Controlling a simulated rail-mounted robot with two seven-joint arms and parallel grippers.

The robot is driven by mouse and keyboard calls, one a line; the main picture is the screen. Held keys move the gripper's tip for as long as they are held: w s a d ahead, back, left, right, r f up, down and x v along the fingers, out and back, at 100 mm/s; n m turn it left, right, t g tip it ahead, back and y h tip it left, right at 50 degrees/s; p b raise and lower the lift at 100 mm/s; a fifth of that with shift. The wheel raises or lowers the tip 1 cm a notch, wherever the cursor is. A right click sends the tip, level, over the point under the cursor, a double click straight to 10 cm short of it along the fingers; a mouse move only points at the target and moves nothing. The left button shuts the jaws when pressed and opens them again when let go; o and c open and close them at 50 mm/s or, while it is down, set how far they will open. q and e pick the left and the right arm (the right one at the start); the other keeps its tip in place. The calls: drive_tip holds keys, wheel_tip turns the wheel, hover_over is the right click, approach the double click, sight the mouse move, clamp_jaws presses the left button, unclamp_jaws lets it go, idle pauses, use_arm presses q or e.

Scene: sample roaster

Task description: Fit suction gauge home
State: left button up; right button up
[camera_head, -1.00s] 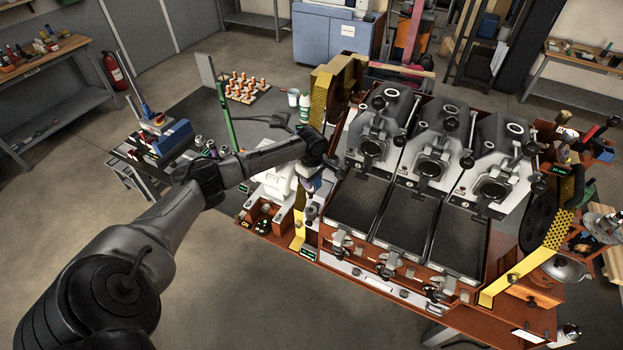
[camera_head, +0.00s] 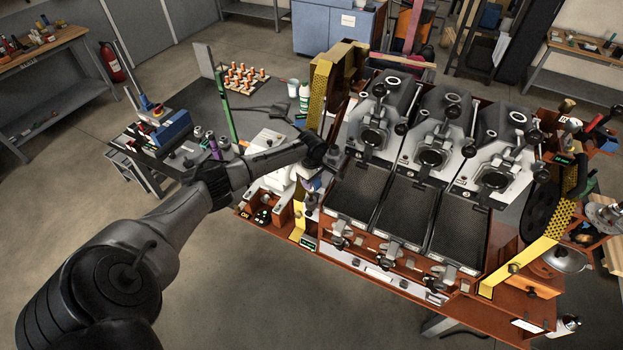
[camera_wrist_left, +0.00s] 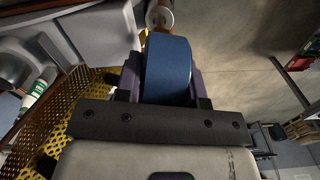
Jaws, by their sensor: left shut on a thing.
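My left gripper (camera_head: 313,178) is at the left end of the roaster (camera_head: 370,195), beside the leftmost dark tray. In the left wrist view its two dark purple fingers (camera_wrist_left: 165,88) are shut on a blue rounded body, which I take to be the suction gauge (camera_wrist_left: 167,66). A small pale round part with a copper-coloured side (camera_wrist_left: 159,17) shows just beyond the blue body; I cannot tell whether they touch. In the head view the gauge is mostly hidden by the gripper, and its seat cannot be made out. My right gripper is not in view.
A yellow perforated guard (camera_head: 319,95) stands close behind the gripper and shows at the left of the wrist view (camera_wrist_left: 40,125). A white-and-green bottle (camera_head: 304,97) stands behind it. A grey side table (camera_head: 205,100) carries a rack of orange-topped pieces (camera_head: 246,78). Open floor lies front left.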

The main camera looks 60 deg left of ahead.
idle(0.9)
use_arm(q)
drive_tip(key=shift+p, duration=0.45)
idle(0.4)
drive_tip(key=shift+p, duration=0.4)
drive_tip(key=shift+f, duration=0.1)
idle(0.3)
drive_tip(key=shift+p, duration=0.55)
drive_tip(key=shift+f+b, duration=0.3)
drive_tip(key=shift+f, duration=0.15)
idle(0.5)
drive_tip(key=shift+f+b, duration=0.7)
drive_tip(key=shift+f, duration=0.6)
